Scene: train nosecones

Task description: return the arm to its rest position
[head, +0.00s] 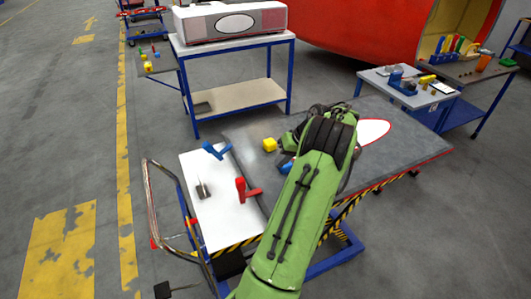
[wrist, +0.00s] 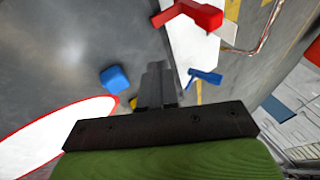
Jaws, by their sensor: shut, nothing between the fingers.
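My gripper (wrist: 157,82) is shut and empty in the wrist view, its dark fingers together above the grey panel (wrist: 60,50). In the head view my green arm reaches over the panel (head: 400,120) and hides the fingers. A yellow block (head: 269,145) lies on the panel left of the arm. A blue block (head: 286,167) is partly hidden by the arm. In the wrist view the blue block (wrist: 115,78) is left of the fingers, and a sliver of the yellow block (wrist: 133,102) shows beside them.
A white-topped cart (head: 215,228) holds a red tool (head: 246,190) and a blue tool (head: 215,151). Behind stand a blue-framed table (head: 240,95) with a large grey-white box (head: 230,22), and a workbench (head: 400,92) with tools at right. Open floor lies left.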

